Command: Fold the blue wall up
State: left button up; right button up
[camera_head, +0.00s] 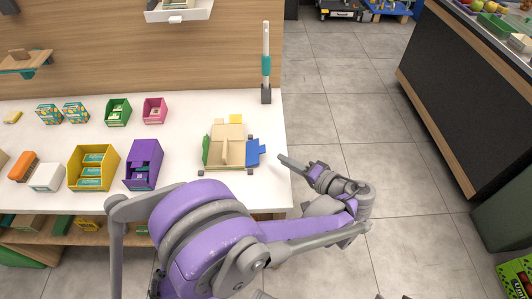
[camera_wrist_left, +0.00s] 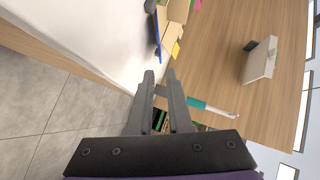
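The partly unfolded cardboard box (camera_head: 228,150) stands on the white counter near its right end. Its blue wall (camera_head: 254,152) is folded outward on the right side, low over the counter. The green wall (camera_head: 206,150) is at the left side and the yellow wall (camera_head: 236,119) at the back. My left gripper (camera_head: 283,162) is at the counter's right edge, to the right of the blue wall and apart from it. In the left wrist view the two fingers (camera_wrist_left: 160,76) stand apart with nothing between them; the blue wall (camera_wrist_left: 156,38) shows beyond them. My right gripper is not in view.
A purple box (camera_head: 146,160), a yellow box (camera_head: 92,165), a green box (camera_head: 117,112) and a pink box (camera_head: 155,110) stand to the left. An upright post (camera_head: 266,65) with a teal band stands at the back right corner. Open floor lies right of the counter.

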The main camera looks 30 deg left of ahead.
aim_at(266, 158)
pick_arm(q)
jog(key=x, duration=0.9)
jog(key=shift+r, duration=0.1)
grip_shut()
dwell(1.1)
